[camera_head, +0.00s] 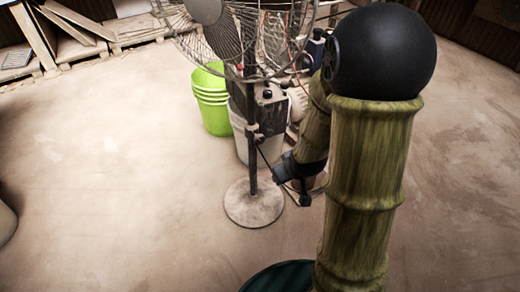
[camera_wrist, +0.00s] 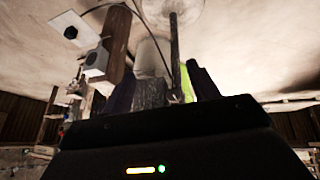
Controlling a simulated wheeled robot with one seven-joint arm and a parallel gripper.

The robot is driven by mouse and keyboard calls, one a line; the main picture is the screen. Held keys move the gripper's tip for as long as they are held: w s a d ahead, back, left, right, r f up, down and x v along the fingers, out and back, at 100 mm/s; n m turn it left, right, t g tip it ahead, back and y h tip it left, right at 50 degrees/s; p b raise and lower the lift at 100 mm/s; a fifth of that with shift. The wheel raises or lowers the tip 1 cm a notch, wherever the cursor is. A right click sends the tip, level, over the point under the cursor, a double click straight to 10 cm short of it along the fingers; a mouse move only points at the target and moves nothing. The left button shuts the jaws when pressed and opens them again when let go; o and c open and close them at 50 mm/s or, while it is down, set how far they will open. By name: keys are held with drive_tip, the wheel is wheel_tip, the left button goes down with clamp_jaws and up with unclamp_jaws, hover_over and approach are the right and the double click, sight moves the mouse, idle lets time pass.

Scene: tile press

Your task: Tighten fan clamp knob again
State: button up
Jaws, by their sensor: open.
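The standing fan (camera_head: 206,35) is in the upper middle of the head view, with its wire cage cut off by the top edge. Its dark pole (camera_head: 251,165) rises from a round base (camera_head: 254,203). A small clamp (camera_head: 252,129) with a knob-like part sits on the pole below the cage; its tightness cannot be seen. My gripper is open, low and just right of the pole, partly behind my arm. In the wrist view my gripper (camera_wrist: 158,74) has its two dark fingers apart, with the pole (camera_wrist: 174,55) showing beyond and between them. Contact with the knob cannot be made out.
Green stacked buckets (camera_head: 210,98) stand behind the pole on the left. A whitish bucket (camera_head: 240,125) and a cluttered machine (camera_head: 272,98) stand close behind it. Pallets with boards (camera_head: 75,45) line the back left.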

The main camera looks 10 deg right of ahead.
sight(261, 141)
drive_tip(key=w+d+f+n+t+y, duration=0.1)
drive_tip(key=w+f+t+y, duration=0.2)
drive_tip(key=t, duration=0.8)
wheel_tip(261, 141, down, 3)
drive_tip(key=y, duration=0.2)
drive_tip(key=shift+d+r+n+y, duration=0.2)
drive_tip(key=shift+d+n+y, duration=0.1)
drive_tip(key=shift+d+y, duration=0.1)
drive_tip(key=shift+w, duration=0.15)
drive_tip(key=b+x, duration=1)
drive_tip(key=x, duration=0.7)
drive_tip(key=shift+w+r, duration=0.1)
drive_tip(key=shift+w, duration=0.05)
